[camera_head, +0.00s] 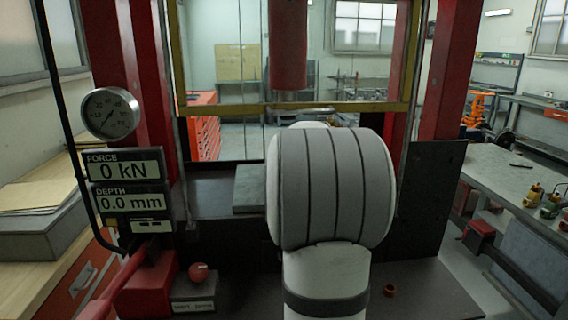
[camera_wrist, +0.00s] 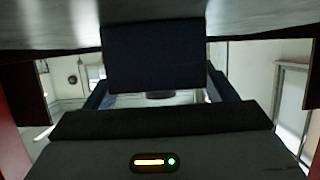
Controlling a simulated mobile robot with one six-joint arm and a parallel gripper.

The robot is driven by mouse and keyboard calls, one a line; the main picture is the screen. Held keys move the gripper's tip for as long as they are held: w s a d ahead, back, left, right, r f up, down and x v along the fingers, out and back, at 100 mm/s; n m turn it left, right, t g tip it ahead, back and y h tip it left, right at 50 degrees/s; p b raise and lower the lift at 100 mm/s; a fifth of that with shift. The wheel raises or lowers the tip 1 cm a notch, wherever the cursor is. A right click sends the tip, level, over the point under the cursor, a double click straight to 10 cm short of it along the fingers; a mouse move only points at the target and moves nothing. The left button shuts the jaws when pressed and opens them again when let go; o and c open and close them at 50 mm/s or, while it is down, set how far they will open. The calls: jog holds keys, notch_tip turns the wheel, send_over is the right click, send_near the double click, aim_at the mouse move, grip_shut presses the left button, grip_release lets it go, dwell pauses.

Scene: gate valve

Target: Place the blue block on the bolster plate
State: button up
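The bolster plate (camera_head: 250,185) is a grey slab on the dark press bed, under the red ram; my wrist hides its right part in the head view. The blue block (camera_wrist: 152,58) looks very dark in the wrist view, where it sits between the finger ends of my gripper (camera_wrist: 154,84). Both fingers meet its sides, so the gripper appears shut on it. A grey surface spans the top of the wrist view, with the block overlapping its edge. Whether they touch is unclear. In the head view, my thick white and grey wrist hides the gripper and block.
Red columns stand at both sides. A gauge (camera_head: 110,113) and a display (camera_head: 125,185) reading 0 kN and 0.0 mm are at left. A red lever (camera_head: 128,270) is front left.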

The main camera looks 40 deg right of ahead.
jog(key=shift+o, duration=0.2)
notch_tip(320, 180, down, 2)
jog(key=shift+s+f, duration=0.1)
jog(key=shift+r+p, duration=0.5)
jog(key=p+v, duration=0.2)
jog(key=v, duration=0.4)
jog(key=r+p+v, duration=0.1)
jog(key=p+v, duration=0.1)
jog(key=v, duration=0.4)
jog(key=shift+r, duration=0.2)
jog(key=shift+a+f, duration=0.1)
jog(key=shift+a, duration=0.2)
jog(key=s+a+f+n+g+y, duration=0.2)
jog(key=s+a, duration=0.4)
jog(key=a, duration=0.4)
jog(key=s+a+f+n+g+y, duration=0.2)
jog(key=s+a+f, duration=0.4)
jog(key=a, duration=0.4)
jog(key=s+a+f+n+g+y, duration=0.2)
jog(key=s+a, duration=0.4)
jog(key=a, duration=0.4)
notch_tip(320, 180, down, 2)
jog(key=g+y, duration=0.1)
jog(key=g, duration=0.1)
jog(key=shift+s+g, duration=0.25)
jog(key=shift+g, duration=0.05)
jog(key=shift+s+d, duration=0.1)
